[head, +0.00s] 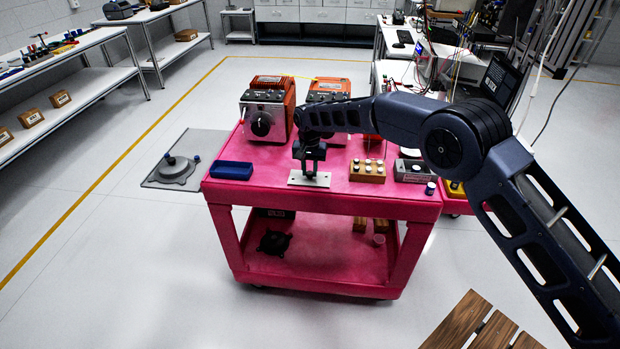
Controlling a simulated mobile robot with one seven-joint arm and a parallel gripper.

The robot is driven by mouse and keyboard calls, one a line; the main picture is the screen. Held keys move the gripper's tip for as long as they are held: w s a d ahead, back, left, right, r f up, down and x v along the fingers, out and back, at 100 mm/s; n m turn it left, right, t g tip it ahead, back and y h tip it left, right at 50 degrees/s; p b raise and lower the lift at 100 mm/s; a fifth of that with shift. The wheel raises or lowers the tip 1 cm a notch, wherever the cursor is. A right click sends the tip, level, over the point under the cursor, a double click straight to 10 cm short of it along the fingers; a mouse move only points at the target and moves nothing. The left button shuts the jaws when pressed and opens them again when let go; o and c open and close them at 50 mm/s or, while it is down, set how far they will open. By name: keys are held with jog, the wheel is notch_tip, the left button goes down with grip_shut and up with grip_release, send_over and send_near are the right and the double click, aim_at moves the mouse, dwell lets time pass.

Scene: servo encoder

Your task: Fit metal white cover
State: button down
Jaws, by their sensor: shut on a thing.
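My gripper (310,170) points down over the front part of the pink cart (325,284). It is shut on the metal white cover (296,180), a flat pale plate lying level under the fingers. I cannot tell whether the cover touches the cart top or hangs just above it. Behind it stand two orange units with grey metal fronts. The left unit (264,115) shows a round dark knob on its front. The right unit (328,84) is partly hidden by my arm.
On the cart top are a blue tray (231,170) at left, a wooden block with pegs (367,172) and a grey box (412,170) at right. A grey plate with a round part (175,168) juts out at left. A slatted wooden surface (480,325) is at lower right.

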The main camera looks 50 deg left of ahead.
aim_at(310, 172)
jog(key=shift+r, duration=3.35)
jog(key=w+d+r, duration=0.1)
jog(key=w+d, duration=0.2)
jog(key=w, duration=0.3)
jog(key=w+d+r, duration=0.1)
jog(key=w+d, duration=0.2)
jog(key=w, duration=0.3)
jog(key=w+d+r, duration=0.1)
jog(key=w+d, duration=0.2)
jog(key=w, duration=0.3)
jog(key=shift+w+d+r, duration=0.2)
jog(key=shift+d+r, duration=0.1)
jog(key=shift+d, duration=0.05)
jog(key=w+d+r, duration=0.2)
jog(key=w+d, duration=1.1)
jog(key=shift+s+a+f, duration=0.1)
jog(key=shift+a+f, duration=0.05)
jog(key=shift+f, duration=3.1)
jog(key=shift+f, duration=0.55)
jog(key=c, duration=1.1)
grip_release()
jog(key=shift+c, duration=0.5)
